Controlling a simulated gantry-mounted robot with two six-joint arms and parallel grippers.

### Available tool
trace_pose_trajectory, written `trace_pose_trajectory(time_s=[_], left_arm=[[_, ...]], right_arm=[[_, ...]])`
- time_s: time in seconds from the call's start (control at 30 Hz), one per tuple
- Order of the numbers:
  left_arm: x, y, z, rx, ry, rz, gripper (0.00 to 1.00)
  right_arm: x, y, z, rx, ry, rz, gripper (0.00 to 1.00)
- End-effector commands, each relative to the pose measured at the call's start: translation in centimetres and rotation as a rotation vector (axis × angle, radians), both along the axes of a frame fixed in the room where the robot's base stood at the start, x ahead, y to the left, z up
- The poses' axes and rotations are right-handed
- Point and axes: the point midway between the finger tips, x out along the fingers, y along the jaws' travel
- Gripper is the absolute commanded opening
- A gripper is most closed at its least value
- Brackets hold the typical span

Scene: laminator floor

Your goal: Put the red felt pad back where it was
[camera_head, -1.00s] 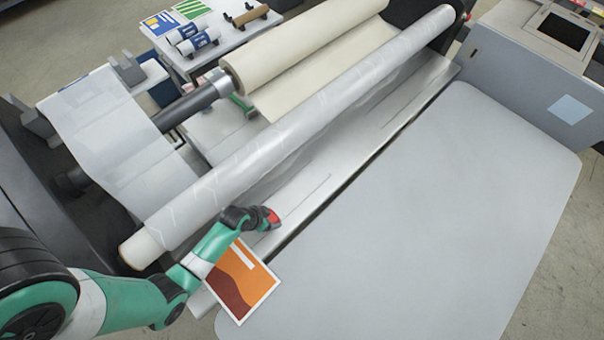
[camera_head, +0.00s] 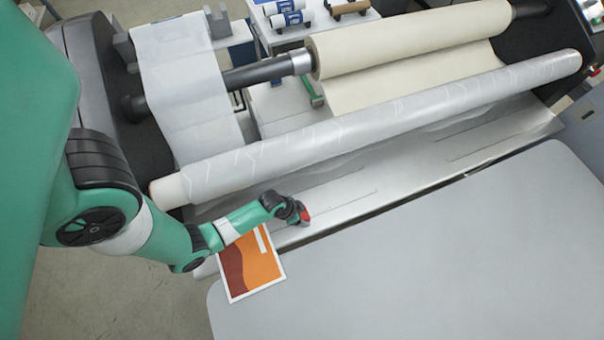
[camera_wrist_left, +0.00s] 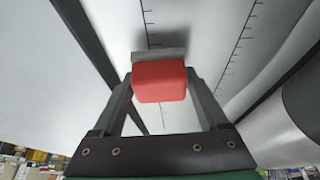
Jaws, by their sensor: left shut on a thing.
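The red felt pad (camera_wrist_left: 159,82) is a small red block with a grey strip along its far side in the left wrist view. It sits between the two fingers of my left gripper (camera_wrist_left: 160,92), which is shut on it. In the head view the pad (camera_head: 305,216) shows as a small red spot at the tip of my left gripper (camera_head: 301,214). The gripper is over the metal bed of the laminator (camera_head: 400,185), in front of the film roller. I cannot tell whether the pad touches the bed. My right gripper is not in view.
The film-covered roller (camera_head: 370,125) runs along behind the gripper. A cream roll (camera_head: 410,45) is behind it. An orange print (camera_head: 252,264) lies beneath my left forearm. The large grey table (camera_head: 430,265) in front is clear.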

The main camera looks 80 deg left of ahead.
Motion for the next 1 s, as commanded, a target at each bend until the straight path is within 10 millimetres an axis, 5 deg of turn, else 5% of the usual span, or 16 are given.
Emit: trace_pose_trajectory(time_s=[0.07, 0.4, 0.43, 0.57, 0.83, 1.0], left_arm=[[0.0, 0.0, -1.3, 0.0, 0.001, 0.0, 0.32], [0.0, 0.0, -1.5, 0.001, -0.002, 0.0, 0.32], [0.1, 0.0, -1.5, 0.001, -0.002, 0.0, 0.78], [0.0, 0.0, -1.4, 0.001, -0.002, 0.0, 1.0], [0.0, 0.0, -1.0, 0.001, -0.002, 0.0, 1.0], [-0.9, -0.1, 1.5, 0.001, -0.002, 0.001, 1.0]], right_arm=[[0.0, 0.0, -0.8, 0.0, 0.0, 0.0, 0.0], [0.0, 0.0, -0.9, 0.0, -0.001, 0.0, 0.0], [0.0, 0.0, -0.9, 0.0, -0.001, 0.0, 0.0], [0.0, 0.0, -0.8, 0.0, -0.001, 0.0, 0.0], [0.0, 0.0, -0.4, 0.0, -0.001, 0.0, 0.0], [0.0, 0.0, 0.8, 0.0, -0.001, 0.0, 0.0]])
